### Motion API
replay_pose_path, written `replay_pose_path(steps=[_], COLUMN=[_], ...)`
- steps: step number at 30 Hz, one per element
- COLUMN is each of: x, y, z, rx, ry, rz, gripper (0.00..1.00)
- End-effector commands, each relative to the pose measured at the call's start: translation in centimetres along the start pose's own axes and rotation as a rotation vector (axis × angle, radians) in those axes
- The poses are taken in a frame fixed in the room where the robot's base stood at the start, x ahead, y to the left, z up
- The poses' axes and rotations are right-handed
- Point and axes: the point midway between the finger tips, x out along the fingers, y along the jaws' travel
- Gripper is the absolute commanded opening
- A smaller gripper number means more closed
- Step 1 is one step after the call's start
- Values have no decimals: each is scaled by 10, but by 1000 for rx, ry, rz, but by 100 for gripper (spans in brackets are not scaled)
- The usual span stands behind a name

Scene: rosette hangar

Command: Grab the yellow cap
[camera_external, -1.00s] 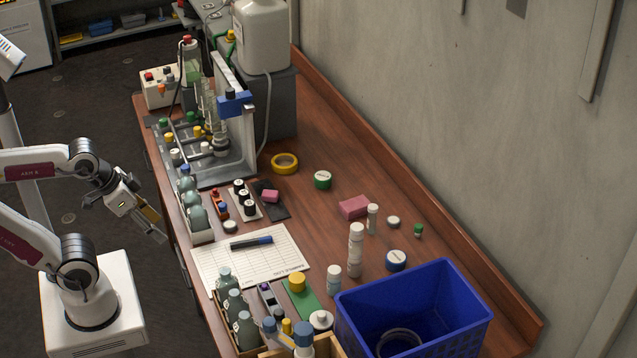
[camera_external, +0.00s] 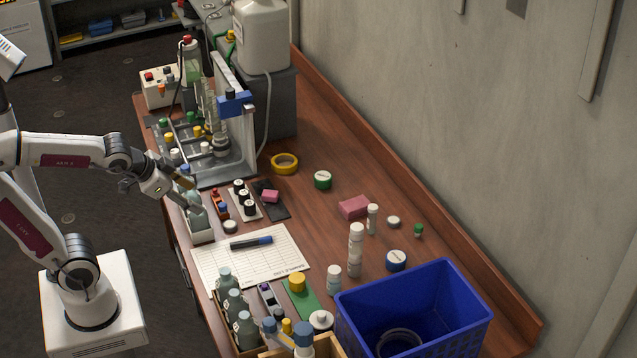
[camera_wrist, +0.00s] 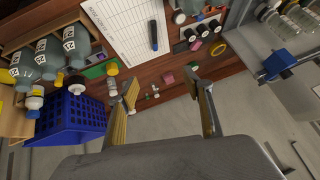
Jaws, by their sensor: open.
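A yellow cap (camera_external: 297,282) sits on a green pad (camera_external: 306,304) at the near part of the bench. In the wrist view the yellow cap (camera_wrist: 112,69) shows left of my fingers, beside the green pad (camera_wrist: 94,71). Smaller yellow caps show at the rack (camera_external: 197,131) and near the wooden box (camera_external: 286,326). My gripper (camera_external: 186,194) is above the bench's left edge, over the far row of grey-green bottles, well away from the cap on the pad. In the wrist view its fingers (camera_wrist: 163,93) are spread with nothing between them.
A blue crate (camera_external: 428,285) stands at the near right. Grey-green bottles (camera_external: 235,305) stand left of the pad, with a white bottle (camera_external: 334,280) to its right. A paper sheet with a marker (camera_external: 251,242) lies between. A glassware stand (camera_external: 236,140) rises at the far end.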

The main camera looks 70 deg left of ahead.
Motion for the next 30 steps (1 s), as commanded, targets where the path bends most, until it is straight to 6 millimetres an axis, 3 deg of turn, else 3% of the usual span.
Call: replay_pose_path(steps=[7, 15, 24, 30], x=[40, 85, 136, 170], y=[-20, -27, -17, -2], z=[-40, -77, -103, -111], rx=[88, 195, 310, 378], ry=[77, 163, 256, 313], rz=[-48, -49, 15, 93], gripper=[50, 50, 50, 50])
